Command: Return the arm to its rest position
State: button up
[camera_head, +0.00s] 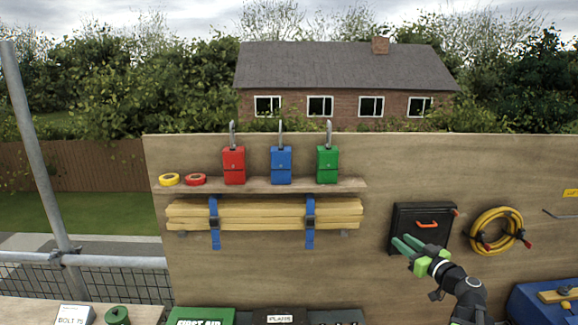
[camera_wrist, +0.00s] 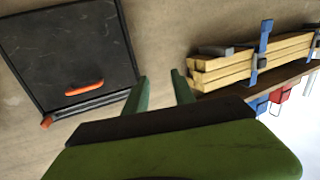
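My arm is bent, rising from the bottom edge of the head view and pointing up and left. The black case (camera_head: 419,214) with an orange handle is fixed to the board; it also fills the upper left of the wrist view (camera_wrist: 60,40).
A shelf (camera_head: 340,184) holds red (camera_head: 234,166), blue (camera_head: 281,166) and green (camera_head: 327,165) boxes and two tape rolls. Strapped timber (camera_head: 265,214) hangs below. A yellow hose (camera_head: 497,231) and a blue toolbox (camera_head: 540,306) are at right. A green first aid box (camera_head: 200,317) is at the bottom.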

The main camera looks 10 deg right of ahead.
jog(key=a+f+n+g+y+b, duration=0.1)
jog(key=a+f+n+g+b, duration=0.15)
jog(key=a+f, duration=0.6)
jog(key=s+a+f+n+g+y+b, duration=0.15)
jog(key=a+f+g, duration=0.25)
jog(key=a, duration=0.9)
jog(key=a+f+n+g+y+b, duration=0.1)
jog(key=a+f+n+g, duration=0.15)
jog(key=a+f, duration=0.6)
jog(key=s+a+f+g+h, duration=0.1)
jog(key=s+a, duration=0.1)
jog(key=s+a+f+m+g, duration=0.1)
jog(key=s+a+f+g, duration=0.1)
jog(key=s+a+f+g+h+b, duration=0.1)
jog(key=s+a+f, duration=0.1)
jog(key=shift+s+f+m+h, duration=0.1)
jog(key=shift+m+h, duration=0.25)
jog(key=s+d+f+m+g+h, duration=0.3)
jog(key=s+d+m+h, duration=0.2)
jog(key=s+d+m, duration=0.2)
jog(key=d+m, duration=0.1)
jog(key=d, duration=0.1)
jog(key=shift+d+f+g, duration=0.15)
jog(key=shift+d+g, duration=0.2)
jog(key=shift+g, duration=0.05)
jog(key=shift+s, duration=0.1)
